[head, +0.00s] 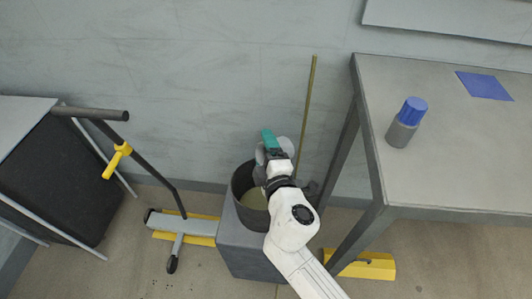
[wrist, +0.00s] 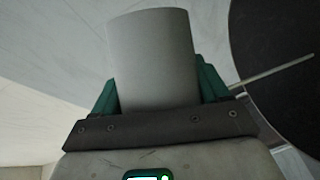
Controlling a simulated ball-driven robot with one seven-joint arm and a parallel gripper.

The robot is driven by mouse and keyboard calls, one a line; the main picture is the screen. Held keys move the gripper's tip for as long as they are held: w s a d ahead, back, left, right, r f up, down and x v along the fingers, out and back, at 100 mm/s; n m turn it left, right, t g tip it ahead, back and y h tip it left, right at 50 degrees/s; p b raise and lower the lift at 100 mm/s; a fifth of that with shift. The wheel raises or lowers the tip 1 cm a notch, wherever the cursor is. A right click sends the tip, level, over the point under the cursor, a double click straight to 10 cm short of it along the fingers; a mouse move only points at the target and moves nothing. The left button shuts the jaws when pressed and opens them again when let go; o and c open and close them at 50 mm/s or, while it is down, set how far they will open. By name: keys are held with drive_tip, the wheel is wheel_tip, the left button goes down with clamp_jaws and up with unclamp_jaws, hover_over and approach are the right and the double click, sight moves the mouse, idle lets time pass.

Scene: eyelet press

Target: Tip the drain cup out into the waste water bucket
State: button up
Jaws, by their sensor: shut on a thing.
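My gripper (head: 270,143) is over the back part of the waste water bucket (head: 241,187). Its teal fingers are shut on the drain cup (wrist: 153,55), a plain grey cup, in the wrist view. In the head view the cup (head: 286,147) shows only in part beside the fingers. I cannot tell its exact tilt or see into its mouth. The dark grey bucket stands open on a grey block (head: 257,252), with murky yellowish liquid low inside. My arm covers its right side. No stream from the cup is visible.
A thin pole (head: 307,110) leans on the wall behind the bucket. At right, a grey table (head: 450,145) carries a blue-capped bottle (head: 405,125) and a blue sheet (head: 485,85). A wheeled stand (head: 180,222) with a yellow lever (head: 117,160) is left of the bucket.

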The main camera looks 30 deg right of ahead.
drive_tip(key=shift+a+b, duration=0.15)
drive_tip(key=shift+b, duration=0.2)
drive_tip(key=shift+a+r+n+t+b, duration=0.1)
drive_tip(key=shift+n+t+b, duration=0.2)
drive_tip(key=shift+n+b, duration=0.35)
drive_tip(key=shift+s+a+r+n+t+h+b, duration=0.1)
drive_tip(key=shift+a+r+n+t+h+b, duration=0.2)
drive_tip(key=shift+n+b, duration=0.45)
drive_tip(key=shift+d, duration=0.1)
idle(2.0)
